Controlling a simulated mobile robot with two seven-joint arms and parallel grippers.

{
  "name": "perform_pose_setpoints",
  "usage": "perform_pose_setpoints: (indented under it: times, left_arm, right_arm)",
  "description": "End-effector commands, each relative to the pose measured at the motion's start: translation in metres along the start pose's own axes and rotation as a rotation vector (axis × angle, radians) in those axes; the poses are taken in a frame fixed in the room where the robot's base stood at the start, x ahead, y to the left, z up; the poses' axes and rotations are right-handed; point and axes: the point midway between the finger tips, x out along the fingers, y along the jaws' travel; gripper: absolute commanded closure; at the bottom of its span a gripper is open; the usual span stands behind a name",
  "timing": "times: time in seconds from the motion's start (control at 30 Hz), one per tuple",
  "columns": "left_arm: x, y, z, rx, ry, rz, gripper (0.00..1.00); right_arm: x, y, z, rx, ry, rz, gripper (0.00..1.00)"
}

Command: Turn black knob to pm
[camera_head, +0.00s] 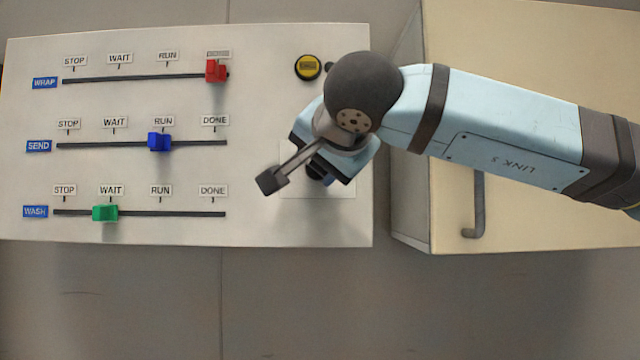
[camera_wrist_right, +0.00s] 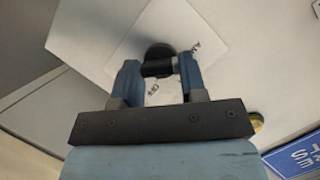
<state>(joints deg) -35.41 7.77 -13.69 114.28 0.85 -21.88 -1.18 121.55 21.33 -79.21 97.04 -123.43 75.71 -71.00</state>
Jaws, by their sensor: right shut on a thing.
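The black knob (camera_wrist_right: 157,56) stands on a white plate (camera_wrist_right: 205,25) in the right wrist view. My right gripper (camera_wrist_right: 160,70) is shut on it, with one blue finger on each side. My left gripper is in neither view.
The light panel (camera_head: 250,225) also carries a red slider (camera_head: 215,71) at the top row's right end, a blue slider (camera_head: 159,142) at RUN, a green slider (camera_head: 105,213) at WAIT and a yellow button (camera_head: 307,67). A beige cabinet (camera_head: 540,225) with a grey handle (camera_head: 479,205) stands at right.

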Motion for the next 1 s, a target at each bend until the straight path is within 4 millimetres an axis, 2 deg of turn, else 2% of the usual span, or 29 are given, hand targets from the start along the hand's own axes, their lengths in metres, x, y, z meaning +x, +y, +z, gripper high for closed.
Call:
perform_pose_setpoints:
  times: [0.03,0.37,0.7,1.0]
  left_arm:
    - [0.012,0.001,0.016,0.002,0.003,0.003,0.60]
    - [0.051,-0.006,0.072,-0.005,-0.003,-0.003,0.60]
    - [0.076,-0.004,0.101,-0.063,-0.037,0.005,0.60]
    - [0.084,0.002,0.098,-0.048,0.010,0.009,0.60]
  right_arm:
    - [0.003,0.007,0.007,0.036,0.001,-0.016,0.85]
    - [0.003,0.009,0.008,0.319,0.002,-0.134,0.85]
    - [0.003,0.009,0.007,0.592,0.001,-0.247,0.85]
    - [0.002,0.007,0.005,0.749,0.001,-0.312,0.85]
